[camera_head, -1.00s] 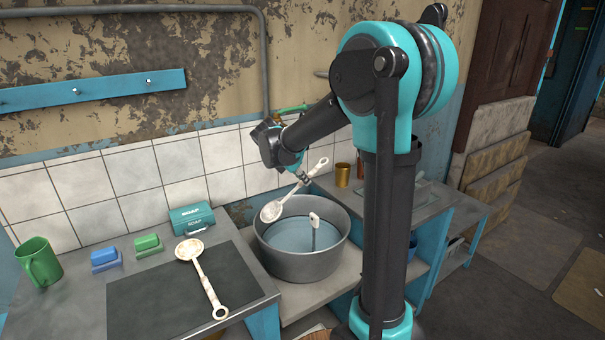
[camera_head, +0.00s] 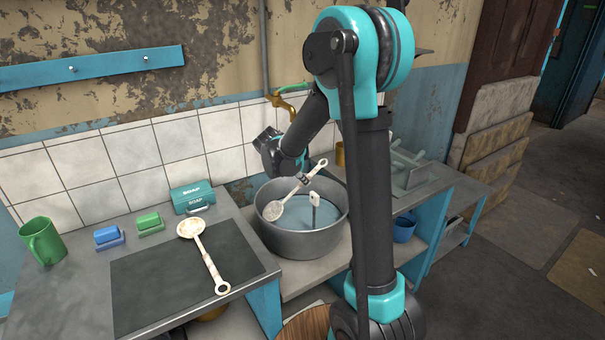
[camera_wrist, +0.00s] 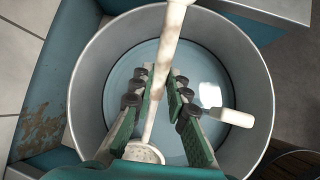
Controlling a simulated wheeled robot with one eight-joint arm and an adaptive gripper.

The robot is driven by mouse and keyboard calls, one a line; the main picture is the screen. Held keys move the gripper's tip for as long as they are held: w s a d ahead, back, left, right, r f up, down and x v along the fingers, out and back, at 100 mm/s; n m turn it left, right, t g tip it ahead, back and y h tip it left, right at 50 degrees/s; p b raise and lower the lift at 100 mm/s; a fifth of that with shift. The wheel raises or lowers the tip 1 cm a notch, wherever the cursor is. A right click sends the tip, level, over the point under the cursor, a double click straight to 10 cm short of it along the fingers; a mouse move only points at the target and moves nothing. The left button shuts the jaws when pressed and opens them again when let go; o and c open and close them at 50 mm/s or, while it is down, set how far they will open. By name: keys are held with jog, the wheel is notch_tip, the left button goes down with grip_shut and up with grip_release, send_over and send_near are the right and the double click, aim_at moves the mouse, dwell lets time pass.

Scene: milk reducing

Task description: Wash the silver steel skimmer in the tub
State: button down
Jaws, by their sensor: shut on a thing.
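My gripper (camera_head: 303,178) is shut on the handle of a pale, stained skimmer (camera_head: 272,210). The skimmer is tilted, its round head low at the left and its handle end up at the right. It is over the mouth of the round grey metal tub (camera_head: 300,246), which holds bluish water. I cannot tell whether the head touches the water. In the wrist view, the handle (camera_wrist: 163,72) runs between the fingers (camera_wrist: 160,97), and the head is partly hidden at the bottom. A white-handled utensil (camera_head: 314,199) stands in the tub; it also shows in the wrist view (camera_wrist: 232,117).
Another stained long-handled utensil (camera_head: 205,257) lies on a dark mat (camera_head: 150,285) at the left. A green mug (camera_head: 42,242), blue brush (camera_head: 108,238), green brush (camera_head: 150,223) and soap box (camera_head: 192,197) stand behind it. A brass tap (camera_head: 285,104) is above the tub.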

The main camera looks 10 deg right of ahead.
notch_tip(320, 180, down, 8)
jog(key=shift+r, duration=0.15)
dwell(0.6)
jog(key=shift+d, duration=0.1)
dwell(0.4)
jog(key=shift+w+d, duration=0.3)
jog(key=shift+d, duration=0.3)
jog(key=shift+a, duration=0.1)
jog(key=shift+s+a, duration=0.3)
jog(key=shift+a, duration=0.3)
jog(key=shift+r, duration=6.5)
jog(key=s+d+r, duration=0.2)
jog(key=s+r, duration=0.2)
jog(key=s, duration=0.1)
jog(key=shift+s+d, duration=0.15)
jog(key=shift+s, duration=0.1)
